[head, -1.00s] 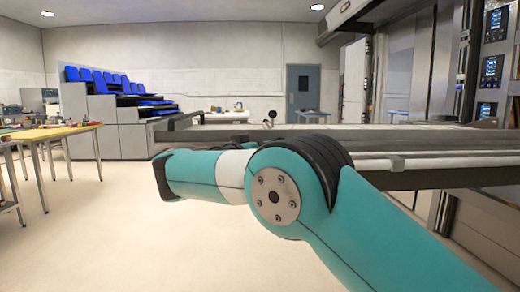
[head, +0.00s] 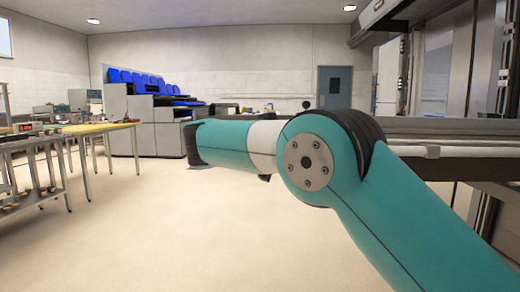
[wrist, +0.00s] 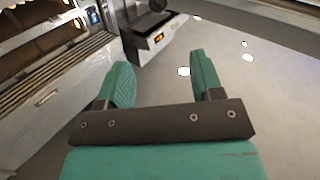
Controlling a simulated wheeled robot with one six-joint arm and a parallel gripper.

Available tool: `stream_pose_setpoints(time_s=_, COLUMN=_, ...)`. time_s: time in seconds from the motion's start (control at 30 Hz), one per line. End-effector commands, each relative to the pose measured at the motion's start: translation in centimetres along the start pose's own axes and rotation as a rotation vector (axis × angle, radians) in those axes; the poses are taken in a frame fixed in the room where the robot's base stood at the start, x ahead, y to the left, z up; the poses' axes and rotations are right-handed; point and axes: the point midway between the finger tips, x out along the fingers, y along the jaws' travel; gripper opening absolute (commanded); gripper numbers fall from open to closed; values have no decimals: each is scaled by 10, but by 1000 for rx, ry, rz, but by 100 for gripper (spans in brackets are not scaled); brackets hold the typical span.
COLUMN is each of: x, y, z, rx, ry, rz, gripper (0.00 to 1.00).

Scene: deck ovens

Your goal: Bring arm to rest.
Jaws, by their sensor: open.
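My gripper (wrist: 163,82) shows in the wrist view with its two teal fingers apart and nothing between them. It is open above the pale floor, with an oven front to its left. In the head view my teal arm reaches from the lower right toward the middle, bent at a joint with a grey disc. The gripper itself is hidden in the head view.
The deck oven (wrist: 50,100) stands close on the left in the wrist view. A long grey ledge (head: 450,150) runs behind my arm at the right. Tables (head: 100,128) stand at the left, blue seats (head: 150,82) beyond. The floor (head: 150,230) at left centre is clear.

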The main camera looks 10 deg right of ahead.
Motion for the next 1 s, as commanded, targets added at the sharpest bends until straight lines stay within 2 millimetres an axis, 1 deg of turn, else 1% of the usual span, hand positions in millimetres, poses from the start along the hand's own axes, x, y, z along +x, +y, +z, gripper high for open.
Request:
stream_pose_setpoints(time_s=0.13, x=3, y=-2, z=1, rx=-13, ry=-28, rz=-49, gripper=60)
stream_pose_setpoints(time_s=0.23, x=7, y=-6, z=7, rx=-50, ry=-108, rz=-175, gripper=60)
stream_pose_setpoints(time_s=0.3, x=3, y=-7, z=19, rx=-99, ry=-198, rz=-309, gripper=60)
stream_pose_setpoints(time_s=0.37, x=-8, y=-4, z=36, rx=-151, ry=-292, rz=-440, gripper=60)
stream_pose_setpoints(time_s=0.47, x=-44, y=14, z=74, rx=-253, ry=-460, rz=-663, gripper=60)
stream_pose_setpoints(time_s=0.5, x=-64, y=26, z=91, rx=-297, ry=-529, rz=-750, gripper=60)
stream_pose_setpoints(time_s=0.57, x=-98, y=48, z=117, rx=-364, ry=-632, rz=-880, gripper=60)
stream_pose_setpoints(time_s=0.6, x=-121, y=64, z=133, rx=-406, ry=-694, rz=-961, gripper=60)
stream_pose_setpoints(time_s=0.67, x=-154, y=89, z=154, rx=-462, ry=-775, rz=-1066, gripper=60)
stream_pose_setpoints(time_s=0.7, x=-175, y=105, z=166, rx=-497, ry=-823, rz=-1130, gripper=60)
stream_pose_setpoints(time_s=0.77, x=-203, y=128, z=181, rx=-541, ry=-883, rz=-1213, gripper=60)
stream_pose_setpoints(time_s=0.8, x=-220, y=143, z=191, rx=-570, ry=-920, rz=-1263, gripper=60)
stream_pose_setpoints(time_s=1.0, x=-291, y=209, z=224, rx=-680, ry=-1056, rz=-1473, gripper=60)
